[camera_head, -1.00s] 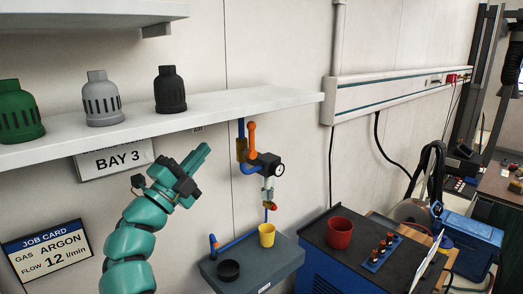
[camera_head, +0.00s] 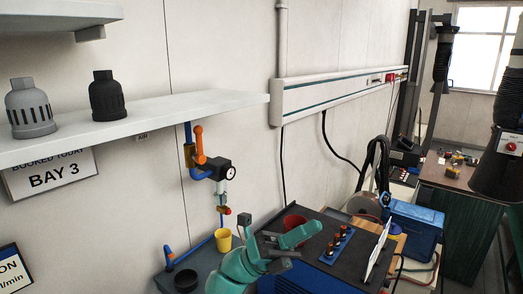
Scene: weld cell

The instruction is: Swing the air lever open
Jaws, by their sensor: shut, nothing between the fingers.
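The air lever (camera_head: 199,145) is orange and stands upright on the blue pipe fitting on the wall, just below the shelf.
The shelf (camera_head: 150,120) holds a grey and a black cap-like part. Below the lever are a yellow cup (camera_head: 223,240) and a black ring (camera_head: 186,281). A red cup (camera_head: 292,221) and a blue rack (camera_head: 337,247) stand on a dark-topped cabinet. The wall around the lever is clear.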

